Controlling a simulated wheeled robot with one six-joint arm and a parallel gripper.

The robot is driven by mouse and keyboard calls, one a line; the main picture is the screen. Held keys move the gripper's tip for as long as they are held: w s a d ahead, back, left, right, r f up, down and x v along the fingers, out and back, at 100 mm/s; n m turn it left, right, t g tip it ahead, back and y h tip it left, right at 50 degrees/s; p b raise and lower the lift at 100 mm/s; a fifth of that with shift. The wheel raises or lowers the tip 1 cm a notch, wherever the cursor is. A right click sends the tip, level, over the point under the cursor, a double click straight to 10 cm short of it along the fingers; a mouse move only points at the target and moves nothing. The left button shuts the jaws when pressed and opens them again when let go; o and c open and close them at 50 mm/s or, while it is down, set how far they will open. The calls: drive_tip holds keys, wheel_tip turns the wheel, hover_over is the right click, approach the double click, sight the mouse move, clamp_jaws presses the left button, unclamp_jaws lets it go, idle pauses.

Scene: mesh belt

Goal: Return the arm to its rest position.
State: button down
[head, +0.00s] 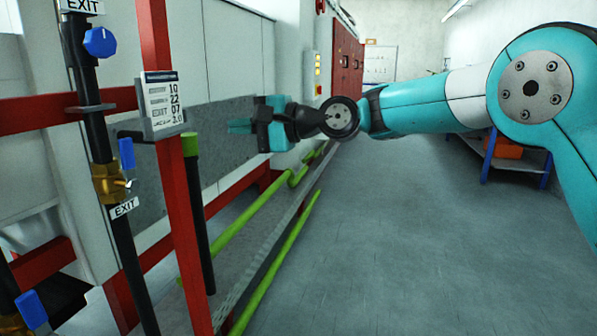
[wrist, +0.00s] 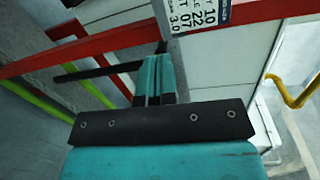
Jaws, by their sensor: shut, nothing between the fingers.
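My arm, teal with a white band, reaches in from the right of the head view and stretches left toward the machine. My gripper (head: 238,126) is at its end, in front of the grey machine panel (head: 222,150) and right of the red post (head: 172,170). In the wrist view my gripper (wrist: 153,62) has its two teal fingers side by side, shut with nothing held. The fingers point toward the red frame bars. I cannot tell the exact gap between the fingertips and the panel.
A label plate (head: 162,103) hangs on the red post, next to black pipes with a blue valve handle (head: 127,154). Green rails (head: 262,217) run low along the machine. The grey floor (head: 420,240) is clear. A blue-legged bench (head: 487,157) with an orange box stands behind my arm.

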drive_tip(key=s+d+f+n+g+h, duration=0.1)
drive_tip(key=s+d+f+n+h, duration=0.35)
drive_tip(key=s+d, duration=0.55)
drive_tip(key=s+d+f+n+g+h, duration=0.3)
drive_tip(key=s+d+f, duration=0.35)
drive_tip(key=s, duration=0.55)
drive_tip(key=s+d+f+n+h, duration=0.4)
drive_tip(key=s+d+h, duration=0.1)
drive_tip(key=s+d, duration=0.6)
wheel_tip(320, 180, up, 23)
drive_tip(key=a+p, duration=0.1)
drive_tip(key=p, duration=2.1)
drive_tip(key=shift+a+f+p, duration=0.15)
drive_tip(key=shift+a+p, duration=0.15)
drive_tip(key=shift+p, duration=0.1)
